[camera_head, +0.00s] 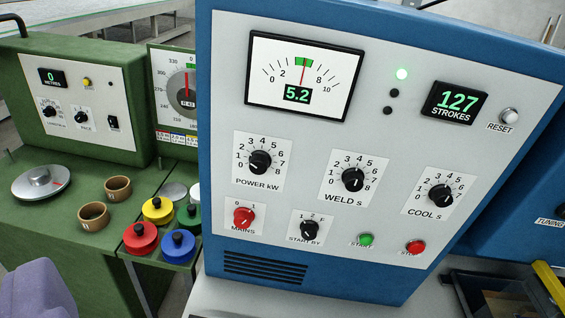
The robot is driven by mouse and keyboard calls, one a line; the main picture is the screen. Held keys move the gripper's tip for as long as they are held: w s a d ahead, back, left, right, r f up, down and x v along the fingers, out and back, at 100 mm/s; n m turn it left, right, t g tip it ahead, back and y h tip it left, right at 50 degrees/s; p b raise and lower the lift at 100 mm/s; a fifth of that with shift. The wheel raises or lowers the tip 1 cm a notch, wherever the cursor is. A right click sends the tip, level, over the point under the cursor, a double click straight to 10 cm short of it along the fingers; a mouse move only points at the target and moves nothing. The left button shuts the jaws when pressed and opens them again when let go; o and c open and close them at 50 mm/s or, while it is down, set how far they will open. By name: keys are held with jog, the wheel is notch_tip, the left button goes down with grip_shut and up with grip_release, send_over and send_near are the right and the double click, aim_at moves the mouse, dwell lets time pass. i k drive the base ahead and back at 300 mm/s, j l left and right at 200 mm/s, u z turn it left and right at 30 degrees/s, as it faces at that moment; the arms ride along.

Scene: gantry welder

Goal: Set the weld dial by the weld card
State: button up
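The weld dial (353,180) is a black knob marked "WELD s" on the pale front of the blue welder (225,170). Its scale runs from 0 to 8. The knob's white pointer is too small to read surely. No weld card can be made out in this view. My gripper does not show, and nothing visible touches the dial.
The power knob (260,163) and cool knob (440,196) flank the weld dial. Below are the red mains switch (243,217), start-by knob (310,230), green start button (366,240) and red stop button (416,248). A green machine (60,170) with coloured weights stands left.

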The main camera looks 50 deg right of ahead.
aim_at(352, 178)
jog(key=z, duration=1.2)
